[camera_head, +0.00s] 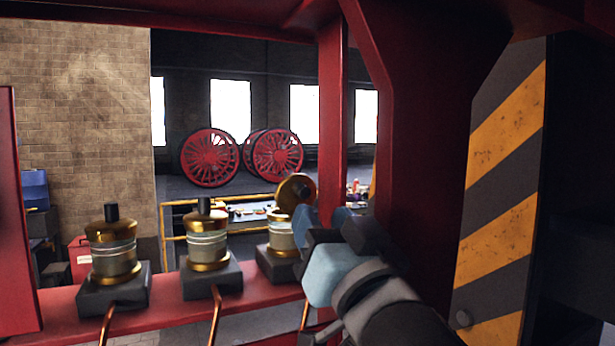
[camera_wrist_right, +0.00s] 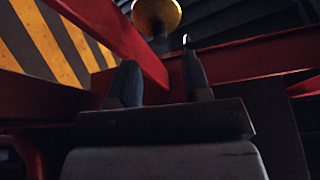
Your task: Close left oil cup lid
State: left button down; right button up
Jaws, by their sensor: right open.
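Three brass-and-glass oil cups stand on a red beam: a left one (camera_head: 112,251), a middle one (camera_head: 208,241) and a right one (camera_head: 281,235). The left and middle cups have their brass lids down, each with a dark knob. The right cup's round brass lid (camera_head: 296,190) is tipped up on edge; it also shows at the top of the right wrist view (camera_wrist_right: 157,14). My right gripper (camera_head: 322,216) is open and empty, just right of the right cup and below the raised lid. It partly hides that cup. My left gripper is out of view.
The red beam (camera_head: 160,305) carries the cups on dark blocks, with copper pipes below. A thick red upright (camera_head: 425,130) and a yellow-and-black striped panel (camera_head: 505,210) stand close on the right. Red spoked wheels (camera_head: 209,157) are far behind.

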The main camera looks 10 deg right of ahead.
aim_at(305, 194)
jog(key=p+x, duration=0.1)
jog(key=x, duration=0.3)
jog(key=shift+w+r, duration=0.2)
jog(key=shift+w, duration=0.05)
jog(key=shift+w+a+r, duration=0.1)
jog(key=shift+w+a, duration=0.1)
jog(key=shift+w, duration=0.3)
grip_shut()
